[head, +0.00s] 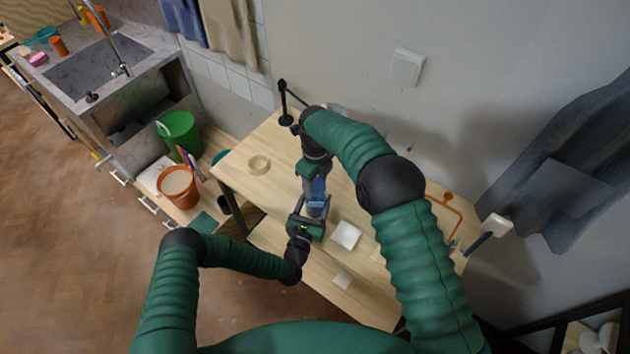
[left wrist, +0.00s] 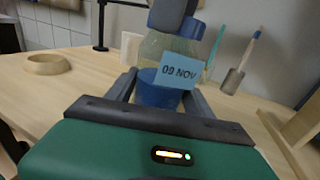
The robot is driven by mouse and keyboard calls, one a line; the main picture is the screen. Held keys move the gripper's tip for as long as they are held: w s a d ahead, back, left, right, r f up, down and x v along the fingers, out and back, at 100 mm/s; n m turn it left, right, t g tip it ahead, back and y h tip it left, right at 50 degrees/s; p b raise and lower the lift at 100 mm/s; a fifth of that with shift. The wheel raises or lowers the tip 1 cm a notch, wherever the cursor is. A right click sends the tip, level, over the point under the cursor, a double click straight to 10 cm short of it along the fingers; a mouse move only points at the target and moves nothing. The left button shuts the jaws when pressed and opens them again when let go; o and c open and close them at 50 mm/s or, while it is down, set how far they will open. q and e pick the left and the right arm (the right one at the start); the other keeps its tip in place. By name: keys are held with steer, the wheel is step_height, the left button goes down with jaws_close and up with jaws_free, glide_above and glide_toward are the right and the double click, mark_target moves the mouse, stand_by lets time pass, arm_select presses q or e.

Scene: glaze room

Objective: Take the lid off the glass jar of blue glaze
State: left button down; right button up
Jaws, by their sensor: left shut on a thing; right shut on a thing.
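The glass jar (head: 315,211) of blue glaze stands upright on the wooden table. In the left wrist view the jar (left wrist: 158,92) is clear above and blue below, with a light blue label (left wrist: 180,72) reading "09 NOV". My left gripper (head: 312,213) is shut around the jar's lower body, one finger on each side, as the left wrist view shows (left wrist: 160,94). My right gripper (head: 317,187) comes down from above and is shut at the jar's top. A grey finger of it (left wrist: 168,14) shows there.
A pale ring (head: 258,164) lies left on the table (head: 270,140). White tiles (head: 346,235) lie to the right. A black stand (head: 284,100) is at the back. A white cup (left wrist: 130,47) and a brush (left wrist: 237,72) are behind the jar. An orange bucket (head: 176,200) is left, below.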

steer(key=shift+c, duration=0.9)
steer(key=n, duration=0.9)
steer(key=shift+w+n, duration=0.1)
steer(key=shift+n, duration=0.3)
steer(key=n, duration=0.6)
steer(key=shift+r, duration=0.1)
arm_select(q)
steer(key=shift+d, duration=0.1)
arm_select(e)
steer(key=n, duration=0.6)
steer(key=shift+n, duration=0.4)
steer(key=n, duration=0.6)
steer(key=shift+n, duration=0.3)
arm_select(q)
steer(key=shift+s, duration=0.1)
arm_select(e)
steer(key=n, duration=1.2)
steer(key=shift+r+n, duration=0.1)
steer(key=shift+n, duration=0.3)
arm_select(q)
steer(key=shift+d, duration=0.1)
arm_select(e)
steer(key=n, duration=1.2)
steer(key=shift+a, duration=0.1)
steer(key=shift+r, duration=0.15)
